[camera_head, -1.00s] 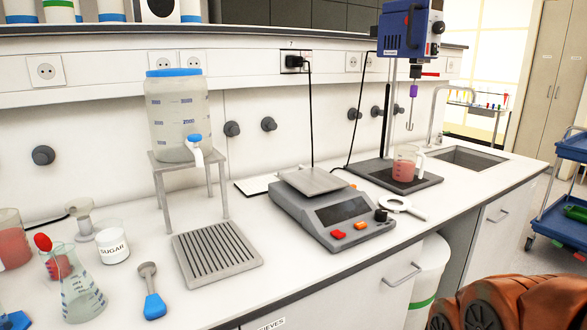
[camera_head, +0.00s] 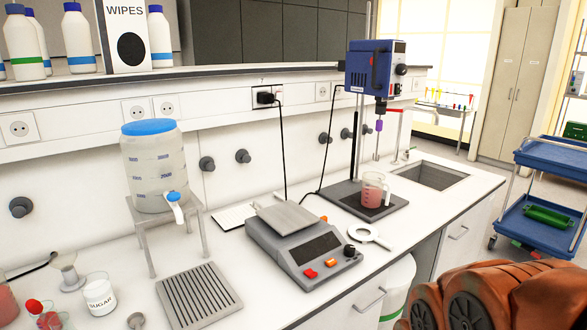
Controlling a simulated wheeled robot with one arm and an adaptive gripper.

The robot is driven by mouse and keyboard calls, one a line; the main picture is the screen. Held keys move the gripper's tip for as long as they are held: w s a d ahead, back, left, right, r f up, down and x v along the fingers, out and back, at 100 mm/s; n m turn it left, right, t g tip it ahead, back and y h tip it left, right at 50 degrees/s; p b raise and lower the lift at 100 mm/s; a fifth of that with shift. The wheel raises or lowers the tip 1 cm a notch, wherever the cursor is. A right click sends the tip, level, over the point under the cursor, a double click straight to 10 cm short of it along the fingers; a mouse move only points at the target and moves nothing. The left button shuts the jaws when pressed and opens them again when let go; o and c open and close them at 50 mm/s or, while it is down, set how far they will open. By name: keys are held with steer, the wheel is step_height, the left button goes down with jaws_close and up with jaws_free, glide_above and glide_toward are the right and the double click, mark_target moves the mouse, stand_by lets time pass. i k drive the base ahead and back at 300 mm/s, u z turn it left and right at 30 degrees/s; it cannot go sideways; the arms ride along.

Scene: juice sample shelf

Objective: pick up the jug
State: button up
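A clear jug (camera_head: 374,191) with a handle on its right side and pink-red liquid inside stands upright on the dark base plate (camera_head: 343,205) of a blue overhead stirrer (camera_head: 376,68). The stirrer's thin shaft hangs above the plate, close to the jug; I cannot tell whether it reaches over the jug's mouth. My gripper is not in view. An orange-brown body with dark round parts at the bottom right looks like part of my arm, apart from the jug.
A grey scale (camera_head: 304,252) and a white ring-shaped item (camera_head: 366,237) lie nearer. A water dispenser (camera_head: 153,170) stands on a metal stand at left, above a drip tray (camera_head: 199,297). A sink (camera_head: 424,176) is right of the stirrer. A blue cart (camera_head: 551,215) stands at right.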

mark_target(373, 182)
steer(key=z, duration=1.75)
steer(key=i, duration=2.5)
steer(key=u, duration=4.5)
